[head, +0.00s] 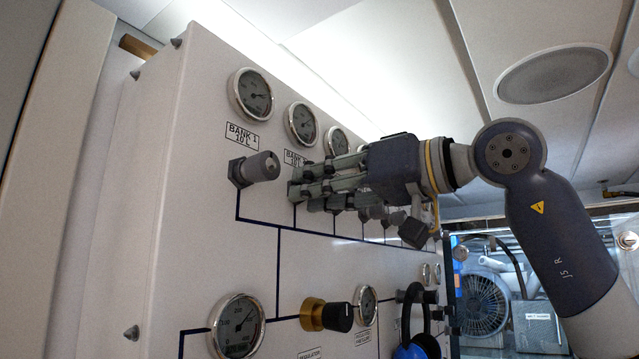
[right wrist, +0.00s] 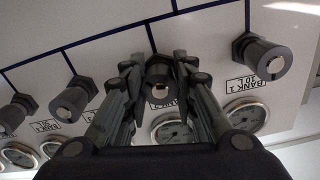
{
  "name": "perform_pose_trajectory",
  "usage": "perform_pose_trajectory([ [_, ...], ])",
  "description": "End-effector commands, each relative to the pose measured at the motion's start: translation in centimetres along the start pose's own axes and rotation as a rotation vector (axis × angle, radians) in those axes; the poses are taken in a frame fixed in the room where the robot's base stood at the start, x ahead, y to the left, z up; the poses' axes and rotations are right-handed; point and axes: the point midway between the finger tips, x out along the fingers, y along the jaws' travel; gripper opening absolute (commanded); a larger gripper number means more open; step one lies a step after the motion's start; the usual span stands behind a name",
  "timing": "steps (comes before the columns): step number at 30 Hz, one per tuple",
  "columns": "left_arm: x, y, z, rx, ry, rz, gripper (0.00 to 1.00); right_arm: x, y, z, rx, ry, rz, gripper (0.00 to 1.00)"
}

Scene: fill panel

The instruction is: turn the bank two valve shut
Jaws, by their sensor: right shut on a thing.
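The bank two valve is a dark grey knob (right wrist: 158,84) on the white panel (head: 190,190), below the label that starts with BANK (head: 294,158) and its round gauge (head: 302,124). My right gripper (head: 303,187) reaches in from the right and its fingers are closed around this knob. In the head view the fingers hide the knob. In the right wrist view the knob sits between the two fingers (right wrist: 159,82), which press on its sides. My left gripper is in neither view.
The bank 1 valve (head: 262,167) sticks out close left of my right fingers. More valves, such as one in the right wrist view (right wrist: 78,95), follow along the row. Below are a brass-based regulator knob (head: 327,315), a large gauge (head: 238,326) and blue-and-black headphones (head: 413,335).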

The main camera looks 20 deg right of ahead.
Motion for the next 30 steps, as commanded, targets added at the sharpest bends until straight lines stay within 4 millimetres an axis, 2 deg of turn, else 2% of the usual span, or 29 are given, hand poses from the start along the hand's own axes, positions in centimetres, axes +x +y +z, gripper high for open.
perform_pose_trajectory([
  [12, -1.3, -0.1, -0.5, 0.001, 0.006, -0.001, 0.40, 0.0, 0.0, -0.2, 0.386, 0.002, 0.001, 0.02],
  [30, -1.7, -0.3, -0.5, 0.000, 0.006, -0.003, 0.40, 0.0, -0.1, -0.2, 0.957, 0.003, -0.001, 0.02],
])
